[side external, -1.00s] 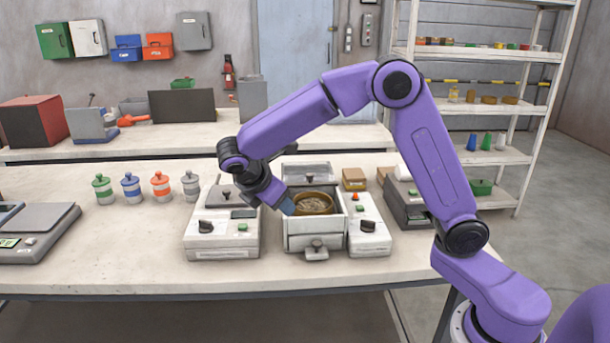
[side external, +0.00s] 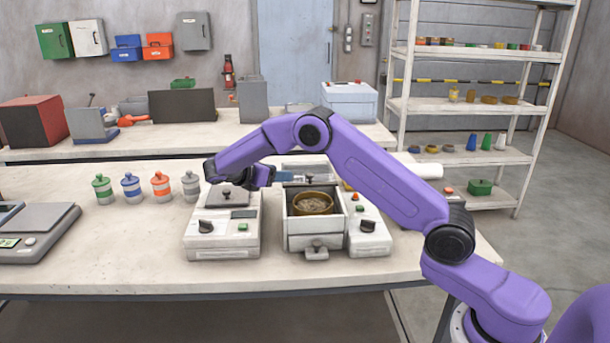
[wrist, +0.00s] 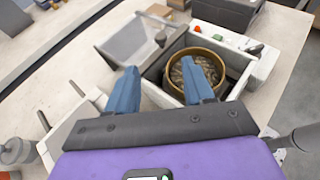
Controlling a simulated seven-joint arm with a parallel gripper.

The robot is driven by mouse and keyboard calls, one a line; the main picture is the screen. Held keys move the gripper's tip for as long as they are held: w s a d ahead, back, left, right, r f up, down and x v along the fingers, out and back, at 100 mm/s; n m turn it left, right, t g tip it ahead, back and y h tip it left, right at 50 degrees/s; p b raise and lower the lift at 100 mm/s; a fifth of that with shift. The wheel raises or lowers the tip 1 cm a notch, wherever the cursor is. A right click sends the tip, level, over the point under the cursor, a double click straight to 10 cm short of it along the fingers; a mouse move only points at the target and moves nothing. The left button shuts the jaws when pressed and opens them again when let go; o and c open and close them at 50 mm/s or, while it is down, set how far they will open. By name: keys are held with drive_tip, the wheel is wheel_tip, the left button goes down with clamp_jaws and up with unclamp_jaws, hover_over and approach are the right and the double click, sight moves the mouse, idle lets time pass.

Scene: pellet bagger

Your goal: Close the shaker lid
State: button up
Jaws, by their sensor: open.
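The shaker (side external: 301,243) is a white box on the bench. Its lid (side external: 300,167) stands open at the back of the box and is partly hidden by my gripper. In the wrist view the lid (wrist: 127,43) is a grey panel with a small dark knob (wrist: 160,38). A brown round sieve (side external: 314,203) with pellets sits in the open box; it also shows in the wrist view (wrist: 184,86). My gripper (side external: 290,177) is open and empty over the back left of the shaker. Its blue fingertips (wrist: 160,72) are spread on the near side of the lid.
A white device with a dark top (side external: 222,240) stands close on the left. A control panel (side external: 369,240) with a black knob adjoins the shaker's right side. Several small jars (side external: 132,188) stand farther left. The front strip of the bench is clear.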

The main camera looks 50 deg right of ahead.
sight(310, 174)
drive_tip(key=x, duration=1.3)
drive_tip(key=shift+c, duration=0.3)
clamp_jaws()
